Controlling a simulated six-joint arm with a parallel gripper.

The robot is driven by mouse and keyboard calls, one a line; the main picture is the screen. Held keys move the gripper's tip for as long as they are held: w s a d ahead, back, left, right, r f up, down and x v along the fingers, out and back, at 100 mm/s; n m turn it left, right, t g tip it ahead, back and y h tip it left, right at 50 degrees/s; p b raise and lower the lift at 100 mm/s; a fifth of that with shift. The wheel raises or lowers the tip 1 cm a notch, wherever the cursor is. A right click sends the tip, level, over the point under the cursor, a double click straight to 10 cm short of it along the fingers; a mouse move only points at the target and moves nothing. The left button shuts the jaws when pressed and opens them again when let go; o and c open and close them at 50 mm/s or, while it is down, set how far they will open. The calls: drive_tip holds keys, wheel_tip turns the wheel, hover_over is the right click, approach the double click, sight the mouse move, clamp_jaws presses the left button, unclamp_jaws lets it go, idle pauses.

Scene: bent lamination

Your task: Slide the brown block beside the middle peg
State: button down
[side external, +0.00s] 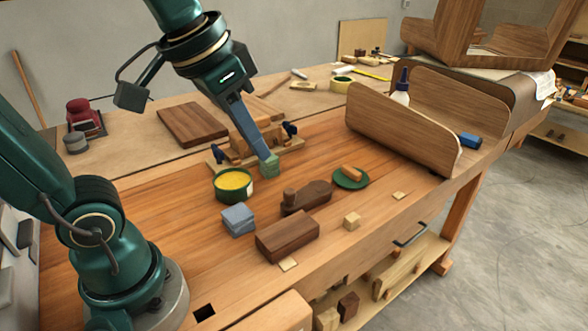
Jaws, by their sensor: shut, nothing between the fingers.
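A dark brown rectangular block (287,236) lies flat near the front edge of the workbench, its long side running roughly along that edge. My gripper (269,167) points down with its long blue-grey fingers shut and empty. Its greenish tips are behind the block and apart from it, just right of a round tin of yellow paste. I cannot make out a clear row of pegs or a middle peg in this view.
The tin (233,184), blue-grey blocks (238,219), a brown hand plane (306,198) and a green dish (351,178) surround the brown block. A small pale cube (352,220) is to its right. A clamped wooden piece (250,128) stands behind my fingers. Curved wooden panels (402,127) stand at right.

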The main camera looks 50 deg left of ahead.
drive_tip(key=g, duration=0.2)
hover_over(275, 235)
drive_tip(key=w+d, duration=0.2)
drive_tip(key=w, duration=0.3)
drive_tip(key=w+f+g, duration=0.2)
drive_tip(key=w+f, duration=0.2)
drive_tip(key=w, duration=0.1)
drive_tip(key=f+g, duration=0.1)
drive_tip(key=f, duration=0.3)
drive_tip(key=w+a+f+g, duration=0.1)
drive_tip(key=f, duration=0.3)
drive_tip(key=w+f, duration=0.1)
drive_tip(key=f, duration=0.4)
drive_tip(key=shift+w+a+g, duration=0.2)
drive_tip(key=shift+a+g, duration=0.15)
drive_tip(key=shift+g, duration=0.05)
drive_tip(key=shift+s+a, duration=0.1)
drive_tip(key=shift+s, duration=5.85)
drive_tip(key=shift+s+f, duration=0.1)
drive_tip(key=shift+f, duration=0.85)
drive_tip(key=shift+w, duration=6.6)
